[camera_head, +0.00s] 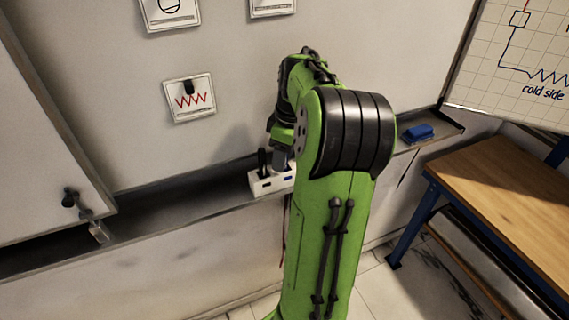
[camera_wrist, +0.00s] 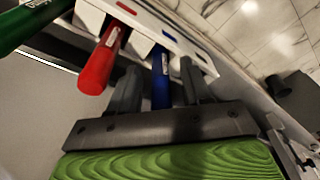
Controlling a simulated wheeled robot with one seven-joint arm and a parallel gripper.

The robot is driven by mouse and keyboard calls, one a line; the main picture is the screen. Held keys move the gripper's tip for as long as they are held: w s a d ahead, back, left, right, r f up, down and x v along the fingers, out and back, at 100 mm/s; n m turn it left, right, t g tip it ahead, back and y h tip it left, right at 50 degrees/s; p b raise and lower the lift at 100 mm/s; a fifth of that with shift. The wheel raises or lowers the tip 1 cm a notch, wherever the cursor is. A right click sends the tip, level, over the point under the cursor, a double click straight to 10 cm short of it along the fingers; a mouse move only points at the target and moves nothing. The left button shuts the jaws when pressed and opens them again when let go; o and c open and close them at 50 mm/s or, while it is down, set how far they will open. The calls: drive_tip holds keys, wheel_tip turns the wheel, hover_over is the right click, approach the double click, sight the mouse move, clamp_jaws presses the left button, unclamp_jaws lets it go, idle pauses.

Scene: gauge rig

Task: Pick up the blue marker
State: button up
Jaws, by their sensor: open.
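The blue marker (camera_wrist: 161,88) stands in a white holder (camera_wrist: 200,52) in the wrist view. My gripper (camera_wrist: 160,66) is open, with one finger on each side of the blue marker. I cannot tell whether either finger touches it. The marker's lower part is hidden in the holder. In the head view the holder (camera_head: 262,187) sits on the wall ledge beside my gripper (camera_head: 281,157), partly hidden by my arm. The blue marker cannot be made out there.
A red marker (camera_wrist: 101,62) stands close beside my left finger, and a green marker (camera_wrist: 28,22) is farther left. The dark ledge (camera_head: 170,222) runs along the wall. A blue eraser-like block (camera_head: 418,132) lies on it at right. A wooden table (camera_head: 510,190) stands right.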

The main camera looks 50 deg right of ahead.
drive_tip(key=shift+a+r, duration=0.1)
clamp_jaws()
